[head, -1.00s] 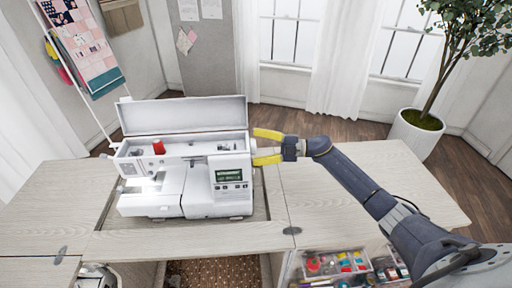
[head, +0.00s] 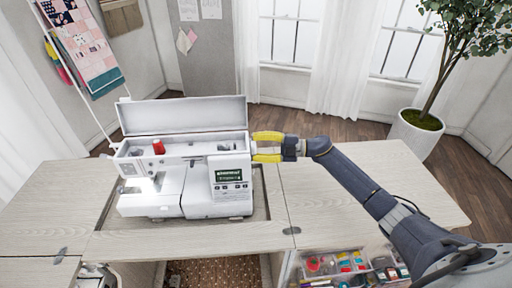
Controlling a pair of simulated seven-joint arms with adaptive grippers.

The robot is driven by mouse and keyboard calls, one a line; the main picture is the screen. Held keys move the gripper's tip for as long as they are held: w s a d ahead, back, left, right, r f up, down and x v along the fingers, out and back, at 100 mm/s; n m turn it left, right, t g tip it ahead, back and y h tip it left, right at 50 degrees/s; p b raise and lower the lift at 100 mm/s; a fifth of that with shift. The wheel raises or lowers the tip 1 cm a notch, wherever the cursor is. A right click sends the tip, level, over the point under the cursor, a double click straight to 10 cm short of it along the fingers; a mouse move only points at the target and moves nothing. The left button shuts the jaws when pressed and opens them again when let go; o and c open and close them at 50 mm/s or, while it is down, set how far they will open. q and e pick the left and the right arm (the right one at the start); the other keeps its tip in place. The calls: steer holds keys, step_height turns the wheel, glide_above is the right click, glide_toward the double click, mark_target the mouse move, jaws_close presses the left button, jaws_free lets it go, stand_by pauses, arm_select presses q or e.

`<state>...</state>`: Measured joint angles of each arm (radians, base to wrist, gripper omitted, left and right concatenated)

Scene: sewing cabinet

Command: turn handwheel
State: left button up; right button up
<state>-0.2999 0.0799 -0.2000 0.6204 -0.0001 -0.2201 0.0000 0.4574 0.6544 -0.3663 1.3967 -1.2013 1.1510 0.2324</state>
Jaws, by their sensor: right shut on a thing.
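The white sewing machine (head: 200,192) stands in the recess of the wooden cabinet top, its lid raised and a red thread spool (head: 158,147) in its top. The handwheel is on the machine's right side; a small pale part of it (head: 257,147) shows between the yellow fingers. My right gripper (head: 254,147) reaches in from the right at that side, its two yellow fingers above and below the handwheel and shut on it. My left gripper is not in view.
The cabinet top (head: 350,185) is clear to the right of the machine. An open compartment below holds a clear organizer (head: 345,263) with colourful supplies. A potted tree (head: 415,135) stands at the back right.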

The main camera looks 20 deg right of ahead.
steer(key=n+y, duration=0.1)
steer(key=n, duration=0.5)
steer(key=shift+n, duration=0.4)
steer(key=n, duration=0.4)
steer(key=shift+r+g+y, duration=0.1)
steer(key=shift+g+y, duration=0.2)
steer(key=n, duration=0.4)
steer(key=n+g, duration=0.1)
steer(key=n, duration=0.3)
steer(key=shift+r+y, duration=0.1)
steer(key=shift+y, duration=0.3)
steer(key=n+g, duration=0.1)
steer(key=n, duration=0.7)
steer(key=shift+r+g, duration=0.1)
steer(key=shift+g, duration=0.3)
steer(key=shift+n+g, duration=0.4)
steer(key=shift+n, duration=1.7)
